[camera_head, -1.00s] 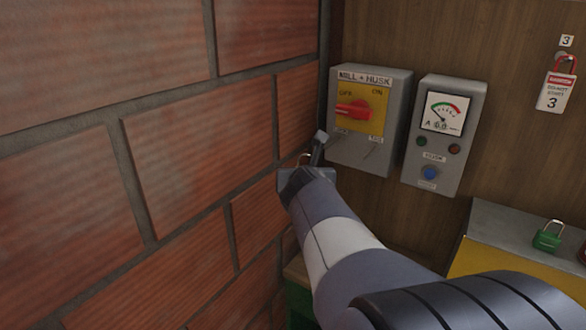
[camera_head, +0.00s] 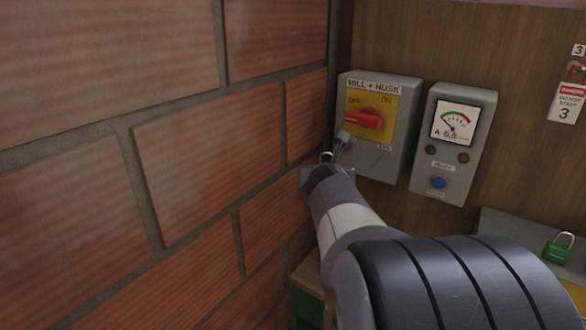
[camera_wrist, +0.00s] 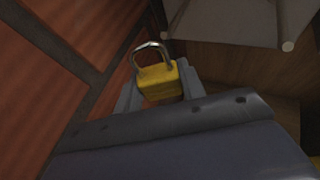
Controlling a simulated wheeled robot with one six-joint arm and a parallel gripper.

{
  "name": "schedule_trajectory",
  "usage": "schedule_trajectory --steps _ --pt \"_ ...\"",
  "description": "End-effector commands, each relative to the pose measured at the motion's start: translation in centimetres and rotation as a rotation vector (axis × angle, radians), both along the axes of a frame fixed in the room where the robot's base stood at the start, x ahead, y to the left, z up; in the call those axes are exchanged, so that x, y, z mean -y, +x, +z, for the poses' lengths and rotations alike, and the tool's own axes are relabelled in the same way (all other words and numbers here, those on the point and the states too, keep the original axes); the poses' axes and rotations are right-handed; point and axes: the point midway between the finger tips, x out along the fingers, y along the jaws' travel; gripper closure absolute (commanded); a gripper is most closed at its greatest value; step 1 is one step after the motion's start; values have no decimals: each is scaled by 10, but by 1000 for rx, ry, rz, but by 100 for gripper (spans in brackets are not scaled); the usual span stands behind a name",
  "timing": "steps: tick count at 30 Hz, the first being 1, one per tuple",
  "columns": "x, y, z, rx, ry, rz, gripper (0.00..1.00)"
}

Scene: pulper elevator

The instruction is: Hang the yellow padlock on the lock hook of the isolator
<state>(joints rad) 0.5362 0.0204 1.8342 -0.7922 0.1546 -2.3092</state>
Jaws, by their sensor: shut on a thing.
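The isolator (camera_head: 404,130) is a grey box marked MILL + HUSK on the wooden wall. Its red handle (camera_head: 362,119) lies level on a yellow plate, pointing left toward OFF. In the head view only the padlock's shackle (camera_head: 326,155) shows, left of the isolator. I cannot tell whether it touches the hook.
A brick wall (camera_head: 210,170) stands close on the left of my gripper. A grey meter box (camera_head: 453,150) is right of the isolator. A green padlock (camera_head: 558,247) sits on a ledge at lower right. A red padlock with a danger tag (camera_head: 568,103) hangs at far right.

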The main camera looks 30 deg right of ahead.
Motion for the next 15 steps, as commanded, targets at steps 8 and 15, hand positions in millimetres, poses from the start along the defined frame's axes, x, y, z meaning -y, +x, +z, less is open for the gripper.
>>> schedule_trajectory --steps 8,15 --pt "16 7 -1 0 1 -1 87" --pt "29 12 -2 0 0 -1 87"
